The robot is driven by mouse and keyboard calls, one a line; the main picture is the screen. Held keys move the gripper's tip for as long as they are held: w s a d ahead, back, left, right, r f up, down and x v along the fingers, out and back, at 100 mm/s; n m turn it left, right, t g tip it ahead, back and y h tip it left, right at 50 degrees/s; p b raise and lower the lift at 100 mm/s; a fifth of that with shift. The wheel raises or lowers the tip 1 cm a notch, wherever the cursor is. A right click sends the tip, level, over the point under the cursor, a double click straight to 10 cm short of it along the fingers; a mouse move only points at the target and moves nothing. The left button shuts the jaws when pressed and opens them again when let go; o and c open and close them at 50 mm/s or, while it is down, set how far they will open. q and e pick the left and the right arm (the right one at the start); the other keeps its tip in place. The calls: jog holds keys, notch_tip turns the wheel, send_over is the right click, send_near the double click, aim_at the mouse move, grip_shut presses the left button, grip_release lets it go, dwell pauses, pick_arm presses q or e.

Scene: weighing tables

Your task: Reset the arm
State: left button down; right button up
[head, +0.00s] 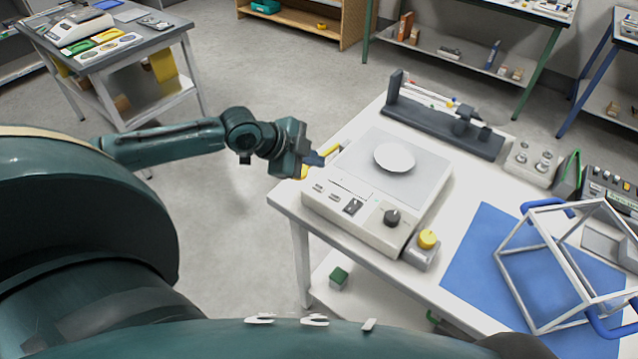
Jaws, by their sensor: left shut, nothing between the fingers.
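My left arm comes in from the left, and its gripper (318,158) is at the left edge of the white weighing table (291,205). The fingers look shut and hold nothing. My right gripper is not in the picture.
A dark balance beam device (440,122) stands behind the scale. A yellow-knobbed box (424,247) is at its right front. A side table (92,62) is at the back left. Open floor lies between.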

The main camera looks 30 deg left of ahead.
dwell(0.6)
